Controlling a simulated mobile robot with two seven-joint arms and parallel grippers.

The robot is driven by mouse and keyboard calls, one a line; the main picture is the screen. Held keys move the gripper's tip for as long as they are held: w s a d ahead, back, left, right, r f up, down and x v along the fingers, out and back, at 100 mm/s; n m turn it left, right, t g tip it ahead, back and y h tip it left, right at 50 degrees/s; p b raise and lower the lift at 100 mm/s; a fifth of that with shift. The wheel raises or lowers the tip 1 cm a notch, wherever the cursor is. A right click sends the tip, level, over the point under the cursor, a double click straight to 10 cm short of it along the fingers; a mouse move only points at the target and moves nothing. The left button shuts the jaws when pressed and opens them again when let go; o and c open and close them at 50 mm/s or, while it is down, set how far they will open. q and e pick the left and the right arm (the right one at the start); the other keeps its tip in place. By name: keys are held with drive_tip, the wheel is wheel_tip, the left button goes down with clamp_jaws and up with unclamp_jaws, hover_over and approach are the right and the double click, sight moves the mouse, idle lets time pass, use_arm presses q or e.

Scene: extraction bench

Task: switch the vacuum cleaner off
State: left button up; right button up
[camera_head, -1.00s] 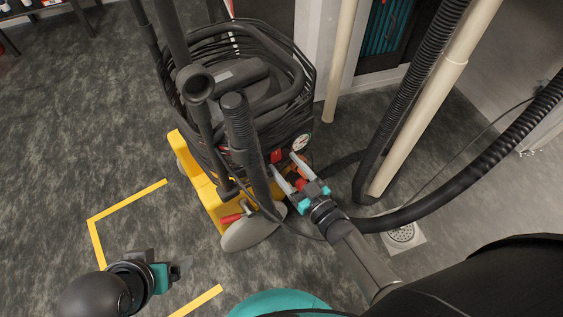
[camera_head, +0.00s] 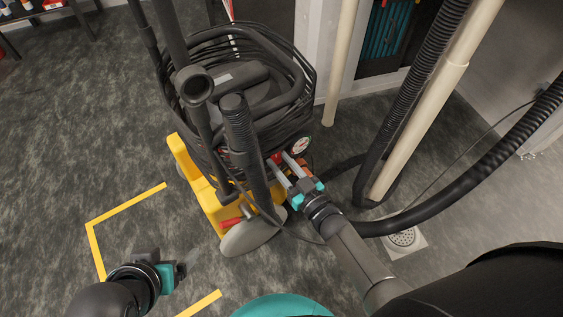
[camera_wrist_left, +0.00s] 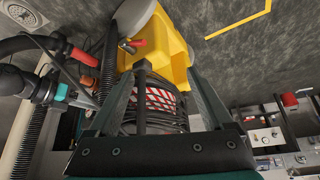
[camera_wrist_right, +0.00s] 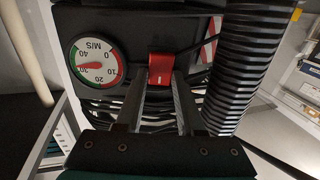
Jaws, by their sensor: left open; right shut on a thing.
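The vacuum cleaner (camera_head: 240,110) is a dark drum wound with black cable, on a yellow wheeled base (camera_head: 205,196). A red switch (camera_head: 276,158) is on its front, beside a round gauge (camera_head: 302,146). My right gripper (camera_head: 282,167) reaches the front panel. In the right wrist view, its fingertips are at the two sides of the red switch (camera_wrist_right: 160,68) and shut on it; the gauge (camera_wrist_right: 93,66) is to the left. My left gripper (camera_head: 182,271) is open and empty, low over the floor at the lower left. The cleaner also shows in the left wrist view (camera_wrist_left: 165,75).
A thick black hose (camera_head: 490,165) and a beige pipe (camera_head: 420,110) stand right of the cleaner. A floor drain (camera_head: 403,238) is below them. Yellow tape (camera_head: 125,202) marks the floor at left. The left floor is clear.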

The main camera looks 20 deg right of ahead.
clamp_jaws()
